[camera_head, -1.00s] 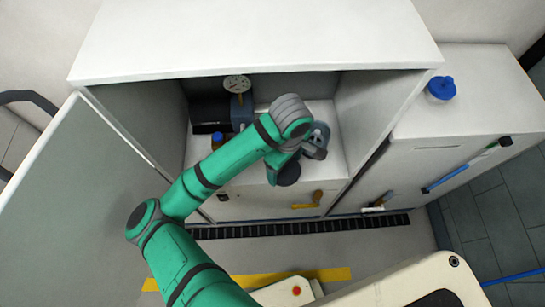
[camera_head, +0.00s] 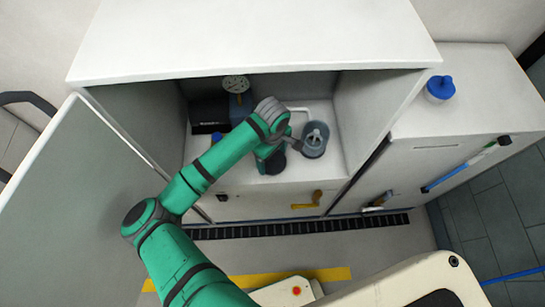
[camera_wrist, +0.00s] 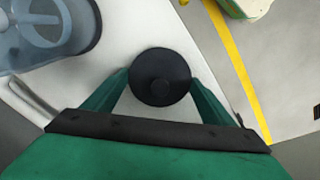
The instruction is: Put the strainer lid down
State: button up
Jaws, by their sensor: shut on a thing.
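The strainer lid, a dark round piece with a raised centre (camera_wrist: 160,77), is between my gripper's two green fingers (camera_wrist: 160,92) in the wrist view, and they are shut on it. In the head view the dark lid (camera_head: 273,164) shows beneath my wrist, over the front of the white counter inside the open cabinet. Whether it touches the counter I cannot tell. A grey-blue see-through strainer body (camera_head: 314,140) stands just right of my gripper and is open at the top. It also shows at the upper left of the wrist view (camera_wrist: 45,28).
The cabinet's side walls and top enclose the counter (camera_head: 325,172). A round gauge (camera_head: 236,84) and a blue-capped item (camera_head: 217,137) stand at the back left. A yellow handle (camera_head: 309,200) is below the counter edge.

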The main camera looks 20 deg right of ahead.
aim_at(273, 157)
jog(key=shift+f, duration=0.15)
jog(key=o, duration=1)
notch_tip(273, 157, up, 11)
jog(key=shift+d+r, duration=0.1)
jog(key=shift+r, duration=0.55)
